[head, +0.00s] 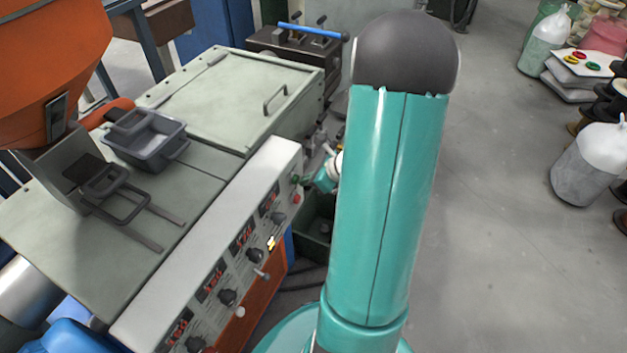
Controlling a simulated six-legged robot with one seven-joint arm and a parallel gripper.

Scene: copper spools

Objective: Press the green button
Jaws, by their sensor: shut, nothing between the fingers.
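The green button (295,180) is a small spot near the far right end of the machine's sloped control panel, just above a red button (296,198). My gripper (304,181) is small and dark in this view, at the end of my teal wrist. It is shut and empty, with its tip right beside the green button. I cannot tell whether it touches the button, as the tip partly covers that spot.
The control panel (262,165) carries red displays, dark knobs and a lit yellow switch (271,243). A grey tray (150,150) sits on the machine top. Sacks and white-topped containers (590,165) stand at right. The grey floor (490,200) between is clear.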

